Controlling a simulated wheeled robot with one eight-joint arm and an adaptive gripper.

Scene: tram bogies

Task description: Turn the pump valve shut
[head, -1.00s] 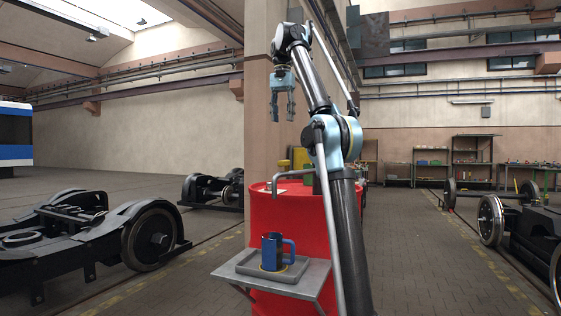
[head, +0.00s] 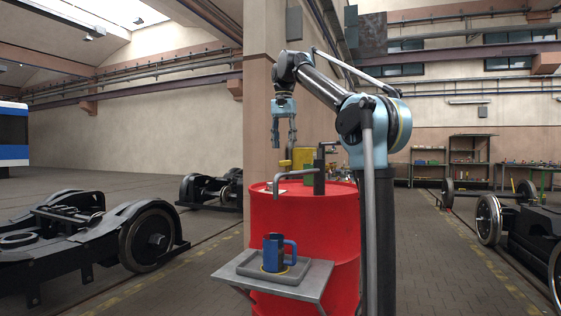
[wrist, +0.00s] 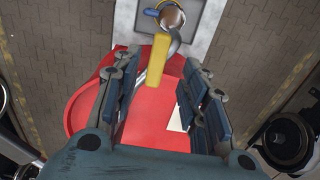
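The pump stands on the red drum (head: 300,245), with a dark upright body (head: 319,172) and a grey bent spout (head: 297,197) that reaches out above the tray. A yellow valve handle (head: 285,163) shows on top near the spout; in the wrist view this yellow bar (wrist: 158,60) lies lengthwise, ahead of and between the fingers. My gripper (head: 284,143) points down just above the yellow handle. It is open and empty, fingers apart in the wrist view (wrist: 160,80). A blue mug (head: 275,253) stands on the tray below the spout; its inside looks brownish from above.
The grey tray (head: 240,268) sits on a small shelf in front of the drum. A white paper (wrist: 176,122) lies on the drum top. Bogies (head: 85,235) stand at left, wheelsets (head: 490,220) at right. The paved floor (head: 425,270) at right is clear.

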